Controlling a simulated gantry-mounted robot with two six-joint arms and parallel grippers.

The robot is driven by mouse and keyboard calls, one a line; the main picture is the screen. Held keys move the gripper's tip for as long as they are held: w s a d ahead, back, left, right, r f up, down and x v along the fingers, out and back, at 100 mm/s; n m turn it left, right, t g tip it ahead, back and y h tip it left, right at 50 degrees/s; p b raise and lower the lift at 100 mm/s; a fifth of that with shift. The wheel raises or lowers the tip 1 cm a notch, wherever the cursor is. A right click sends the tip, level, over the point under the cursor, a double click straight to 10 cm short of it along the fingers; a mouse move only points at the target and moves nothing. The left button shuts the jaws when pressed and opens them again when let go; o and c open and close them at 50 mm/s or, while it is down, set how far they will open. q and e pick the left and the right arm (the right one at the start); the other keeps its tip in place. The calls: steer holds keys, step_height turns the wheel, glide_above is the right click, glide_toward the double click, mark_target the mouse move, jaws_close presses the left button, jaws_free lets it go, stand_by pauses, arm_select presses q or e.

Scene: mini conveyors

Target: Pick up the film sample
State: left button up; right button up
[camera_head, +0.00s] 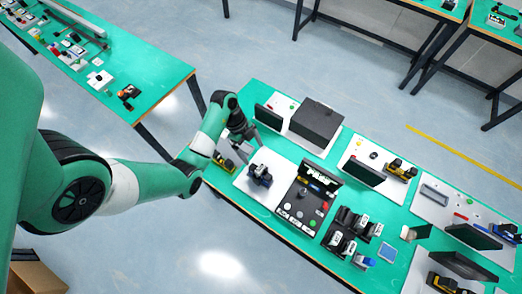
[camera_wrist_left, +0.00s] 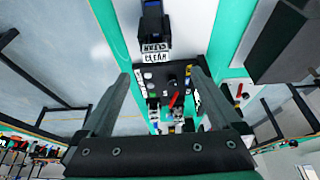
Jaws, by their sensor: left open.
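I cannot single out the film sample with certainty in either view. A small flat blue square (camera_head: 388,252) lies at the front right of the green table in the head view. My left gripper (camera_head: 250,140) hangs over the left part of the table, beside a black screen and above a white board. In the left wrist view my left gripper (camera_wrist_left: 160,75) has its two fingers wide apart with nothing held between them. Beyond the fingers is a black control panel (camera_wrist_left: 147,72) with a red piece on it. My right gripper is in neither view.
On the green table (camera_head: 232,189), a dark device (camera_head: 260,175) stands on the white board near the control panel (camera_head: 303,205). A large dark box (camera_head: 316,121) stands behind. Several black holders (camera_head: 345,240) and upright screens stand to the right. Another green table (camera_head: 150,80) is at upper left.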

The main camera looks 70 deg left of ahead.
mark_target(260, 167)
arm_select(q)
steer(key=b+x, duration=0.1)
steer(key=x, duration=0.6)
steer(key=b+x, duration=0.1)
steer(key=x, duration=0.2)
steer(key=shift+s+d+f+b, duration=0.2)
steer(key=shift+s+d+b, duration=0.05)
steer(key=shift+s+b, duration=0.15)
steer(key=shift+w+d+f, duration=0.1)
steer(key=shift+w+f, duration=0.05)
steer(key=shift+f, duration=0.1)
